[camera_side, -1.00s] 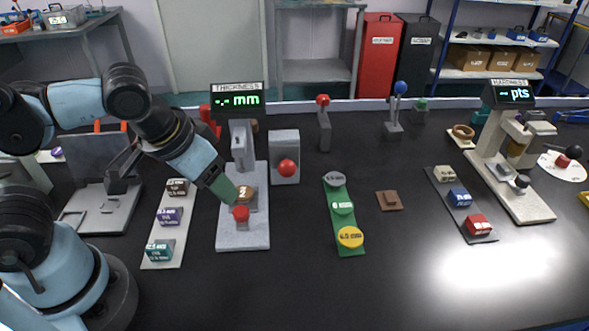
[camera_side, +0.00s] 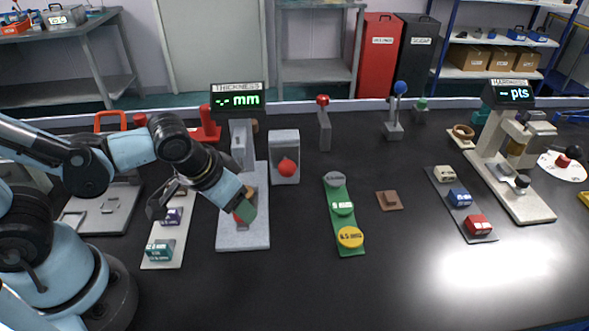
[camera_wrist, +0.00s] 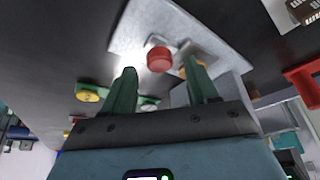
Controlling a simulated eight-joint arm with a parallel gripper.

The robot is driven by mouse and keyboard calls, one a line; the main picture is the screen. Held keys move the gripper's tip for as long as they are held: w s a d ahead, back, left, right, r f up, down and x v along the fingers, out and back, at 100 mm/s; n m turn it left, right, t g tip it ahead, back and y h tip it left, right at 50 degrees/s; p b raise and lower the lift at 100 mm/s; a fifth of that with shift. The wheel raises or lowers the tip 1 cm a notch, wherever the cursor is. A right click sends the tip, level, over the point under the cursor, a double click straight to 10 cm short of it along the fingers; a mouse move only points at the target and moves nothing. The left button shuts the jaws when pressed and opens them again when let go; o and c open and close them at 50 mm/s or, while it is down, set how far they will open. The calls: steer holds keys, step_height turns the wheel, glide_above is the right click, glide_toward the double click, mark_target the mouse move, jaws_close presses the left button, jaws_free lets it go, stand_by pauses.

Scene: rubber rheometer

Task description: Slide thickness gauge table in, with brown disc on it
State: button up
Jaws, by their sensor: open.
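The thickness gauge (camera_side: 242,240) has a pale grey base and upright, under a display reading "-.- mm". Its small table carries a red knob at the front. In the wrist view the red knob (camera_wrist: 160,60) lies just ahead of the fingertips, between their lines. The brown disc (camera_side: 250,192) is on the table behind the knob, partly hidden by my gripper. In the wrist view the disc (camera_wrist: 191,66) shows partly behind the right finger. My gripper (camera_side: 246,212) has green fingers, is open, and is over the front of the gauge near the knob. Nothing is held.
A strip of labelled blocks (camera_side: 160,253) lies to the left of the gauge. A grey block with a red ball (camera_side: 285,167) stands right of it. A green strip with discs (camera_side: 343,215) is further right. The bench in front is clear.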

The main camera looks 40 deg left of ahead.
steer(key=shift+x, duration=0.85)
jaws_close()
